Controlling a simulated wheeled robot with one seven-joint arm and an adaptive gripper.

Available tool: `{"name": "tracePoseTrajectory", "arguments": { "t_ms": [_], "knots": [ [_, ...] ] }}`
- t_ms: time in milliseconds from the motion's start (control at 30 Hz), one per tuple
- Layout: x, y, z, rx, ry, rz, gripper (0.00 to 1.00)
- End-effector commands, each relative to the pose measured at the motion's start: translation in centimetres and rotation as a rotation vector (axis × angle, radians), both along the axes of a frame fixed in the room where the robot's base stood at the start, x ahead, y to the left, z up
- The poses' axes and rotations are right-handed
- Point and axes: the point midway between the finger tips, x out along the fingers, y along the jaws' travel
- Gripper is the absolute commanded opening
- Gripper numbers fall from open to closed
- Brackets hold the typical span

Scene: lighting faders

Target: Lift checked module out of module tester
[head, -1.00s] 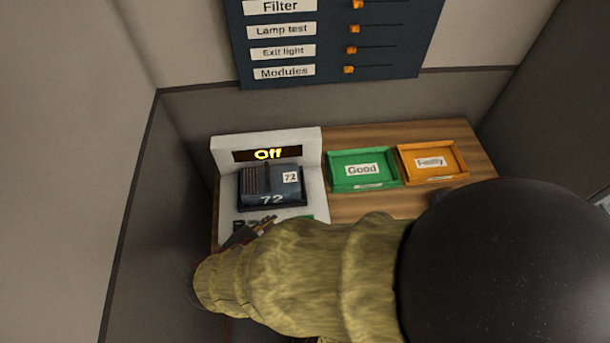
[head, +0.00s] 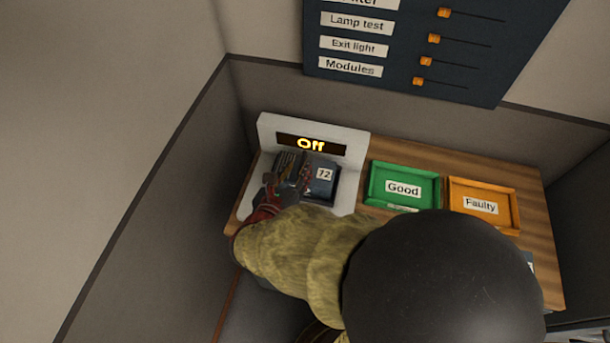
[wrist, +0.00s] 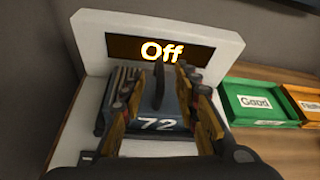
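The dark module (head: 322,190), marked 72, sits in the white module tester (head: 352,148), whose display reads "Off". It also shows in the wrist view (wrist: 160,124), with an upright grip fin (wrist: 158,84) on top. My gripper (wrist: 160,82) is open over the module, one finger on each side of the fin. Gaps show between the fingers and the fin. In the head view my gripper (head: 290,172) covers the module's left part, and my arm hides the tester's front.
A green "Good" tray (head: 403,205) and an orange "Faulty" tray (head: 482,224) stand right of the tester on the wooden bench (head: 530,195). Both look empty. A dark fader panel (head: 470,60) is on the wall above. A side wall is close on the left.

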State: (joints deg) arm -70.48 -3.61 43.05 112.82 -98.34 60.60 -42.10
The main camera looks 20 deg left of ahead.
Motion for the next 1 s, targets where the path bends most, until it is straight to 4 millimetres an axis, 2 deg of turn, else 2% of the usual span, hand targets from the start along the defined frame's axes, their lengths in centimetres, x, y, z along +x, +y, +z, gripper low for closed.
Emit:
{"name": "tracePoseTrajectory", "arguments": {
  "t_ms": [200,367,633,1000],
  "knots": [
    [2.9,0.0,-1.5,0.002,-0.001,-0.004,0.31],
    [4.3,0.1,-1.8,0.003,-0.001,-0.002,0.31],
    [4.4,0.2,-1.8,0.003,0.000,-0.001,0.30],
    [4.4,0.2,-1.8,0.003,0.000,-0.001,0.09]
  ]
}}
